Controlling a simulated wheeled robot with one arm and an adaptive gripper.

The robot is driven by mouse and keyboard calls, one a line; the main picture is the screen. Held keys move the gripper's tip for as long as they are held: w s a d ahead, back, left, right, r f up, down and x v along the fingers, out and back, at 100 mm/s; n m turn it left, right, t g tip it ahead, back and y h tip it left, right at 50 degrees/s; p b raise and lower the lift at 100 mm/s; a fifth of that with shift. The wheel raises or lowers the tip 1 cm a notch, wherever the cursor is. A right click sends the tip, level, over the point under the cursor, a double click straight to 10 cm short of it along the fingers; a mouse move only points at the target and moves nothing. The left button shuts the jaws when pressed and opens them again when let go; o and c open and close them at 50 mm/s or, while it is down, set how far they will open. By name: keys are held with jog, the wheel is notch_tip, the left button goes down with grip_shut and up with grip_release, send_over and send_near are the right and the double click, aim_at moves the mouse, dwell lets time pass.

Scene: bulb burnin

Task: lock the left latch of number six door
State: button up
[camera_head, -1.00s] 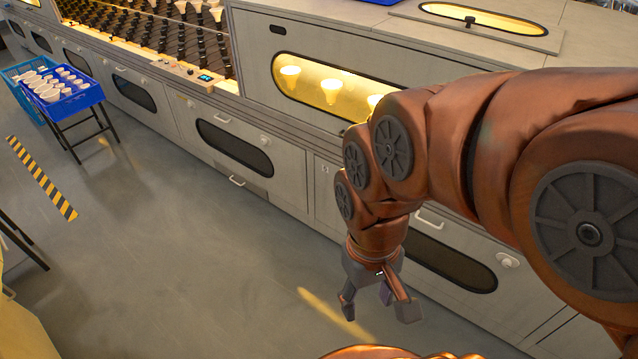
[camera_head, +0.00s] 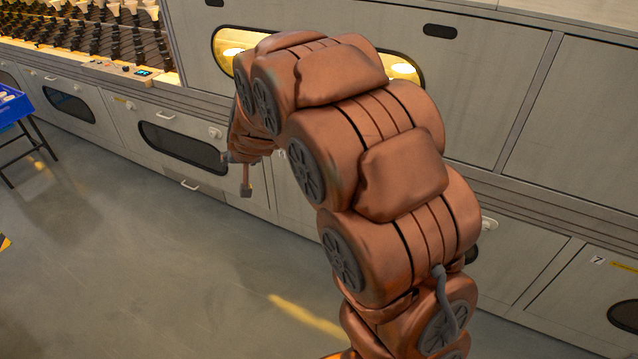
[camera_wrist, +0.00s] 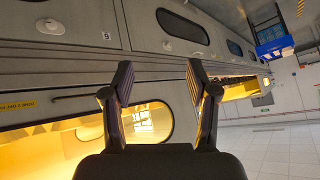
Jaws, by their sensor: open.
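In the wrist view the scene is inverted. A small number label (camera_wrist: 107,36) there appears to be an upside-down six. To its left, a round white latch knob (camera_wrist: 50,26) sits on the grey door, near a dark window (camera_wrist: 33,1) at the top edge; its turned state is unclear. My gripper (camera_wrist: 160,82) is open and empty, with its fingers apart and clear of the knob. In the head view my gripper (camera_head: 238,172) is in front of the lower cabinets at left of centre. My arm hides most of number six door there; one knob (camera_head: 488,224) shows to its right.
The neighbouring left door has a dark oval window (camera_head: 183,148) and a knob (camera_head: 215,132). Door seven's label (camera_head: 597,261) is at right. A lit upper window (camera_head: 228,50) is behind my arm. A blue crate (camera_head: 12,106) stands far left. The floor (camera_head: 150,270) in front is clear.

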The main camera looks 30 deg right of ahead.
jog(key=w+d+f+m+t+h+b, duration=0.35)
jog(key=w+d+f+h+b, duration=0.5)
jog(key=w+d+f, duration=0.65)
jog(key=s+d+f+m+g+h+b, duration=0.4)
jog(key=d+f+h+b, duration=0.5)
jog(key=f, duration=0.6)
jog(key=w+d+t+y+b, duration=0.1)
jog(key=w+d+y, duration=0.1)
jog(key=d, duration=0.6)
jog(key=shift+w+r, duration=0.3)
jog(key=shift+w, duration=0.5)
jog(key=shift+m+y, duration=0.25)
jog(key=shift+a, duration=0.1)
grip_shut()
